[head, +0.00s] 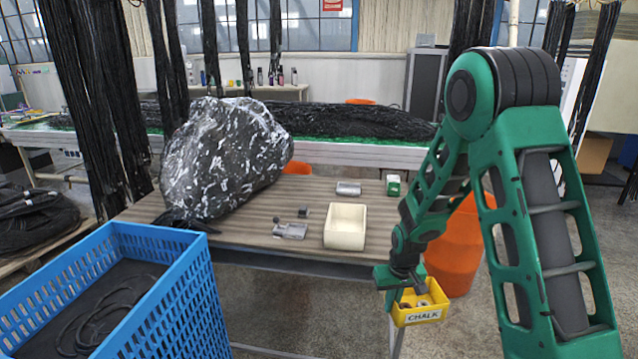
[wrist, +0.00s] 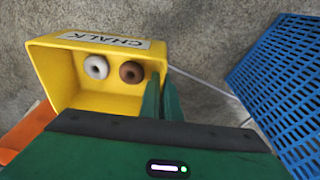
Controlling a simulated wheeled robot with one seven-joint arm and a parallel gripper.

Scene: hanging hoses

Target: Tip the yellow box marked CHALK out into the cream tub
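The yellow box (head: 418,315) marked CHALK hangs in the air off the front right of the table, open side up. My gripper (head: 408,291) is shut on one wall of it. In the wrist view, my green fingers (wrist: 161,97) pinch the wall of the yellow box (wrist: 100,101), and a white ring (wrist: 96,68) and a brown ring (wrist: 131,72) lie inside. The cream tub (head: 345,239) stands upright on the table, to the left of and beyond the box. Its visible inside looks empty.
On the table (head: 255,247) are a grey metal part (head: 290,231), a small dark cylinder (head: 304,212), a metal can (head: 348,188), a green-and-white carton (head: 393,186) and a big wrapped bundle (head: 222,160). A blue crate (head: 190,310) stands front left. An orange barrel (head: 458,250) stands behind my arm.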

